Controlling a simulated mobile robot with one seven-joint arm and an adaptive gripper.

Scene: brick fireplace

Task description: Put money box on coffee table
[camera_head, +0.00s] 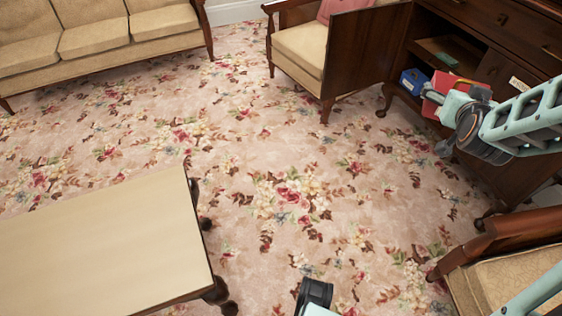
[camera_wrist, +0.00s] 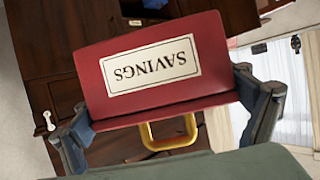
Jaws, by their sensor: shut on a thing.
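The red money box (camera_wrist: 210,85) has a white label reading SAVINGS, upside down in the wrist view, and a gold handle. My gripper (camera_wrist: 165,105) is shut on it, one finger at each side. In the head view the red money box (camera_head: 442,80) is held in front of the open cabinet at the right, partly hidden by my gripper (camera_head: 434,95). The coffee table (camera_head: 100,240) is at the lower left of the head view, with a bare pale top. A wide stretch of carpet lies between it and the money box.
The dark wooden cabinet (camera_head: 440,28) has an open door (camera_head: 362,52). A blue box (camera_head: 412,80) and a green item (camera_head: 445,58) are inside it. An armchair (camera_head: 298,45), a sofa (camera_head: 95,32) and another chair (camera_head: 510,255) stand around. The flowered carpet (camera_head: 290,170) is clear in the middle.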

